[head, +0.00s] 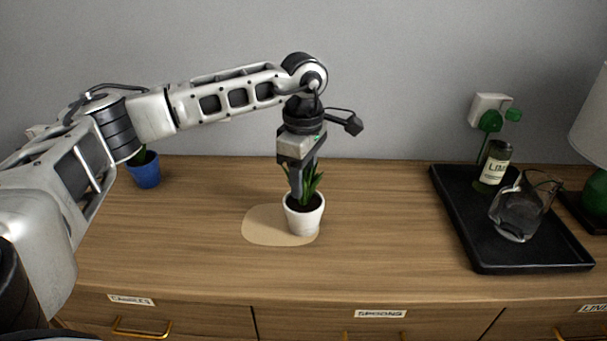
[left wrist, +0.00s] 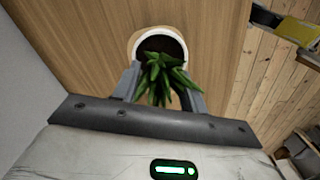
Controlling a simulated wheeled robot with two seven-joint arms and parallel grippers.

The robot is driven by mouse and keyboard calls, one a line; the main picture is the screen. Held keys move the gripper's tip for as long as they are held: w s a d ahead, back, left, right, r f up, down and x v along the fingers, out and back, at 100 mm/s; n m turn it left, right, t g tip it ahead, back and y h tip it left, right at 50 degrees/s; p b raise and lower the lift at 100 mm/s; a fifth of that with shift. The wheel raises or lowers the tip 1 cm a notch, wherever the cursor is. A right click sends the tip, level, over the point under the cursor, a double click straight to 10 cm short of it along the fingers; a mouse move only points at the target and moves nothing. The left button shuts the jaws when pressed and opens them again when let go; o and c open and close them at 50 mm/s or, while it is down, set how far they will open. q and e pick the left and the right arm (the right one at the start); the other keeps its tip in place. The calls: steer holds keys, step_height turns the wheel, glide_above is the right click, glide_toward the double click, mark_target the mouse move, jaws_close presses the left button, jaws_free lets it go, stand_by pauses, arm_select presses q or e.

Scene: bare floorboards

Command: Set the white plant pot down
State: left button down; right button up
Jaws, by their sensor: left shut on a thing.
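The white plant pot (head: 304,217) holds dark soil and a green leafy plant. It is upright at the right part of a pale round patch (head: 262,228) on the wooden dresser top; I cannot tell whether its base touches. My left gripper (head: 298,192) points down from above and is shut on the pot's rim. In the left wrist view the pot's white rim (left wrist: 160,33) shows between the fingers, with leaves in front of it. My right gripper is in neither view.
A blue plant pot (head: 145,172) stands at the back left, below my left arm. A black tray (head: 520,262) at the right bears a labelled bottle (head: 494,165) and a glass jug (head: 522,207). A lamp (head: 594,190) is at the far right. The wood between pot and tray is clear.

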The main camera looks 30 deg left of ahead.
arm_select(q)
steer(key=c, duration=0.8)
jaws_free()
steer(key=shift+f, duration=0.15)
steer(key=shift+o, duration=0.2)
steer(key=shift+r, duration=0.65)
step_height(320, 180, up, 11)
steer(key=shift+s, duration=0.1)
